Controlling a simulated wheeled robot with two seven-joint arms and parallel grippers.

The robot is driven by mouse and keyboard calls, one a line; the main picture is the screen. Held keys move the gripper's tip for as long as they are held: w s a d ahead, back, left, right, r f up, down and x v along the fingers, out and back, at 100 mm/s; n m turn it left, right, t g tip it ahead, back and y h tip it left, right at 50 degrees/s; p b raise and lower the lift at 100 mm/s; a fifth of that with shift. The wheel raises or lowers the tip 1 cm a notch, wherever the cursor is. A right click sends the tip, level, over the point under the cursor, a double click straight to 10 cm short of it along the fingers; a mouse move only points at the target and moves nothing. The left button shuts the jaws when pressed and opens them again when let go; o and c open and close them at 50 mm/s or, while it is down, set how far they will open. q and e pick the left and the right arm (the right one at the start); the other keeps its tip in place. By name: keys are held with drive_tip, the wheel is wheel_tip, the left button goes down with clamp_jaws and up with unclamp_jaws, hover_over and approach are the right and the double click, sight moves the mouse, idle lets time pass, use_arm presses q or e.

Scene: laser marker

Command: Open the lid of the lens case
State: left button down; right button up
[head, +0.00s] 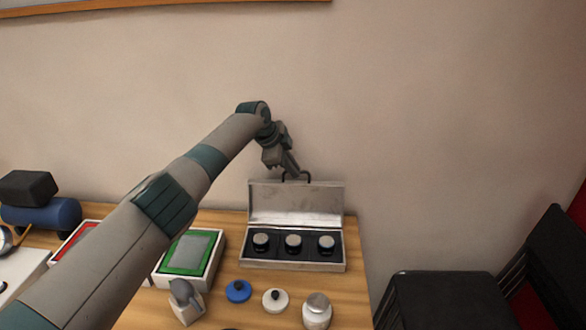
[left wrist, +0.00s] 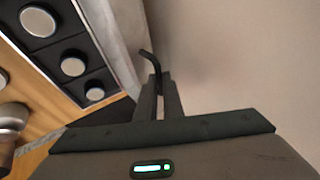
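The lens case (head: 292,266) is a silver box on the wooden table, with three round dark lenses with silver tops in its black inside. Its lid (head: 296,204) is raised, standing about upright at the back edge. A dark handle (head: 308,175) sticks up from the lid's top edge; it also shows in the left wrist view (left wrist: 147,58). My left gripper (head: 291,171) reaches the handle from above. In the left wrist view its two fingers (left wrist: 159,97) are close together with the handle's bar between them. My right gripper is not in view.
A white box with a green inside (head: 188,254) stands left of the case. In front are a grey device (head: 186,302), a blue knobbed disc (head: 238,291), a white one (head: 275,300) and a silver jar (head: 317,311). The wall is close behind; black chairs (head: 445,300) stand right.

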use_arm(q)
drive_tip(key=c, duration=2.2)
unclamp_jaws()
drive_tip(key=shift+w+r, duration=0.25)
drive_tip(key=shift+r, duration=0.2)
drive_tip(key=shift+f, duration=0.1)
drive_tip(key=shift+s+f, duration=0.1)
drive_tip(key=shift+a, duration=0.1)
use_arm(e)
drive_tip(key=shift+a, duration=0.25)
